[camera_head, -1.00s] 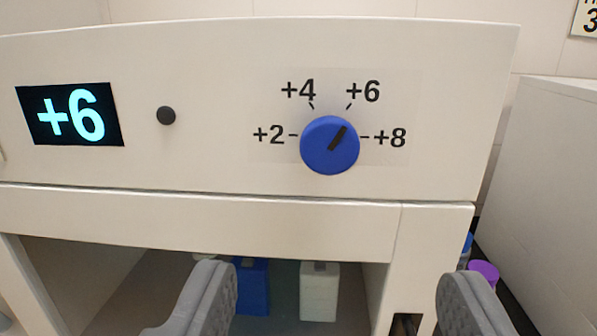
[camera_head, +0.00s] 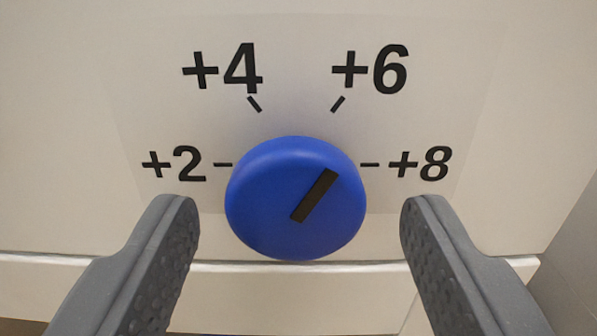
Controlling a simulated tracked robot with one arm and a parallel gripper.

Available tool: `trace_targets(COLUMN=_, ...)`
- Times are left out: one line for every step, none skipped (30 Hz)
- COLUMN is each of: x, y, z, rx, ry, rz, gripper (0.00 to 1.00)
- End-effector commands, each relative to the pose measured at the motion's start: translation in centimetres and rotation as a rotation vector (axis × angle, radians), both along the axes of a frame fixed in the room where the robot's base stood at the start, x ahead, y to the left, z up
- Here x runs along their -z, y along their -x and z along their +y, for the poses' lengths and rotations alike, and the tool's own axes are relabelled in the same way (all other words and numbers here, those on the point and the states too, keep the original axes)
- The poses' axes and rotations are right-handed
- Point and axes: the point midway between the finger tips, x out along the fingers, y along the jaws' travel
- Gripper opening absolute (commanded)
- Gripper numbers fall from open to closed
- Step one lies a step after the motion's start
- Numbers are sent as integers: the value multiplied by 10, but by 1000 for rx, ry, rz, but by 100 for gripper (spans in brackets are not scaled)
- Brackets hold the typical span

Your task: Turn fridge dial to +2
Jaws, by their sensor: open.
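The fridge dial (camera_head: 270,205) is a round blue knob on the pale panel, near the middle of the view. Its dark pointer bar (camera_head: 314,195) slants up and to the right, towards the +6 mark (camera_head: 338,104). The +2 label (camera_head: 174,164) is left of the dial, +4 (camera_head: 222,70) upper left and +8 (camera_head: 419,163) right. My gripper (camera_head: 300,205) is open, with one grey finger on each side of the dial. A gap shows between the dial and each finger. Whether the fingertips reach the dial's depth I cannot tell.
The pale panel (camera_head: 60,120) fills most of the view. A ledge edge (camera_head: 330,267) runs across below the dial. A grey surface (camera_head: 575,255) shows at the lower right. The space between the fingers holds only the dial.

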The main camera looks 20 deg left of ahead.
Motion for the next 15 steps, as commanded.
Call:
trace_targets(x=0, y=-4, z=1, rx=-1, ry=-1, rz=-1, gripper=59)
trace_targets(x=0, y=-5, z=2, rx=-2, ry=-1, rz=-1, gripper=59)
trace_targets(x=0, y=-7, z=3, rx=-2, ry=-2, rz=-3, gripper=59)
trace_targets(x=-1, y=-8, z=4, rx=-3, ry=-1, rz=-3, gripper=59)
trace_targets(x=-1, y=-9, z=4, rx=-3, ry=-1, rz=-4, gripper=59)
trace_targets(x=-1, y=-10, z=4, rx=-3, ry=-1, rz=-4, gripper=59)
trace_targets(x=-1, y=-11, z=5, rx=-3, ry=-1, rz=-4, gripper=59)
trace_targets(x=-1, y=-11, z=5, rx=-2, ry=-1, rz=-4, gripper=59)
trace_targets(x=-1, y=-11, z=5, rx=-2, ry=-1, rz=-4, gripper=59)
trace_targets(x=-1, y=-11, z=5, rx=-2, ry=-1, rz=-4, gripper=59)
trace_targets(x=-1, y=-11, z=5, rx=-2, ry=-1, rz=-4, gripper=59)
trace_targets(x=-1, y=-11, z=5, rx=-2, ry=-2, rz=-3, gripper=59)
trace_targets(x=-1, y=-11, z=5, rx=-2, ry=-2, rz=-3, gripper=59)
trace_targets(x=-1, y=-11, z=5, rx=-2, ry=-1, rz=-3, gripper=59)
trace_targets(x=-1, y=-11, z=5, rx=-2, ry=-1, rz=-3, gripper=59)
